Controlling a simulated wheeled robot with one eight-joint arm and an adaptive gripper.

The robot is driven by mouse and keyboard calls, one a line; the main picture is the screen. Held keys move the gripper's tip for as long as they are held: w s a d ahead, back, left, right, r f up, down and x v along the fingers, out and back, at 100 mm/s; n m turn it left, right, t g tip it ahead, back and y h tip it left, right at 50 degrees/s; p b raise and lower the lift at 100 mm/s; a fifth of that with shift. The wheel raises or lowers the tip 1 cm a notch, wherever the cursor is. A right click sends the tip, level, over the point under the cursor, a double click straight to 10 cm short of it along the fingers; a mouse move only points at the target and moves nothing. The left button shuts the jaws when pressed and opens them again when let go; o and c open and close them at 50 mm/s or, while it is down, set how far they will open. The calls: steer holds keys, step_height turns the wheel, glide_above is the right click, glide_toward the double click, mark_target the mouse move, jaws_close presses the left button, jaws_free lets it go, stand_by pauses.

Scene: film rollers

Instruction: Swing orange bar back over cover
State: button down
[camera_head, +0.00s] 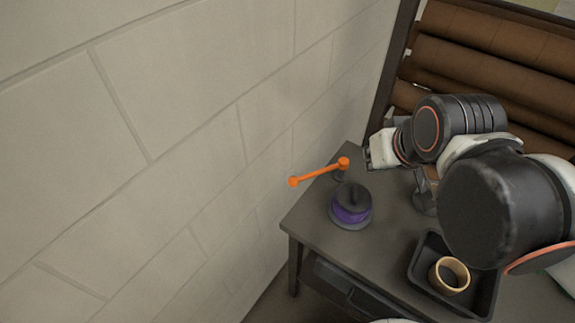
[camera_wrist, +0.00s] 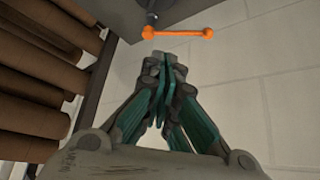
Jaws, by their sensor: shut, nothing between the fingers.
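The orange bar (camera_head: 318,173) stands out to the left from its pivot by the back corner of the table, its free end past the table's edge toward the wall. It also shows in the wrist view (camera_wrist: 178,33), beyond my fingertips and apart from them. The cover (camera_head: 351,203), dark with a knob on top and a purple band, sits on the table in front of the pivot; the bar is not over it. My gripper (camera_wrist: 163,62) is shut and empty. In the head view my arm's end is to the right of the bar, and the fingers are mostly hidden.
A black tray (camera_head: 425,262) holding a tan ring (camera_head: 450,275) is at the table's front right. The block wall (camera_head: 200,130) is close on the left. Brown rollers (camera_head: 490,45) stand in a rack behind. Bare table (camera_head: 312,215) lies left of the cover.

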steer(key=w+a+f+n+g+y+b, duration=0.1)
steer(key=w+a+f+n+g, duration=0.2)
steer(key=w+a+f, duration=1)
steer(key=shift+w+a+f+n, duration=0.15)
steer(key=shift+w+a+n, duration=0.4)
steer(key=shift+w, duration=0.5)
steer(key=b+x, duration=0.4)
steer(key=x, duration=0.6)
steer(key=shift+s+a, duration=0.1)
steer(key=shift+s, duration=0.05)
